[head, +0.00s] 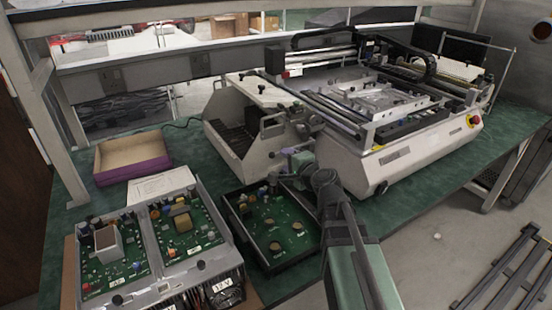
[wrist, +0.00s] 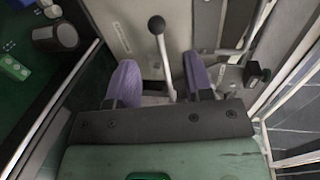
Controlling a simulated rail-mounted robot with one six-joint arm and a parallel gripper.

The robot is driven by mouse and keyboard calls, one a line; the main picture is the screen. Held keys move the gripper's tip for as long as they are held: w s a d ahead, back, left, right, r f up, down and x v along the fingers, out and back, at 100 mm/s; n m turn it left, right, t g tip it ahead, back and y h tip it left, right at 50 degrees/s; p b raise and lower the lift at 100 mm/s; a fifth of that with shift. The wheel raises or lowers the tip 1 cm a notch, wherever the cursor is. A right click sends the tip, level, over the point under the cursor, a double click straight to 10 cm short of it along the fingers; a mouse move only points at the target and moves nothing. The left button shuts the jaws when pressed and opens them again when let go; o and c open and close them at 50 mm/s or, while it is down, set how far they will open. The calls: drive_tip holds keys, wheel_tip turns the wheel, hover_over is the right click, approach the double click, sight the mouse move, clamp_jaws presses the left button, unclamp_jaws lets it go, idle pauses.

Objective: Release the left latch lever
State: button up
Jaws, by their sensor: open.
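A latch lever (wrist: 163,57), a metal rod with a black ball knob, shows in the wrist view against a pale panel. I cannot tell whether it is the left one. My gripper (wrist: 161,76) is open, with one purple finger on each side of the rod. The rod lies between them with a gap on both sides, and its knob sticks out beyond the fingertips. In the head view my gripper (head: 294,151) is at the front of the beige machine (head: 227,138), close below its metal handles. The lever cannot be told clearly there.
A black tray with a green board (head: 245,217) lies just in front of the machine. Two open circuit units (head: 148,240) stand at the front left. A purple-sided box (head: 132,171) sits at the left. A large white machine (head: 345,160) stands on the right.

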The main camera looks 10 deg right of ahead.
sight(276, 154)
drive_tip(key=b+x, duration=0.1)
drive_tip(key=x, duration=0.6)
clamp_jaws()
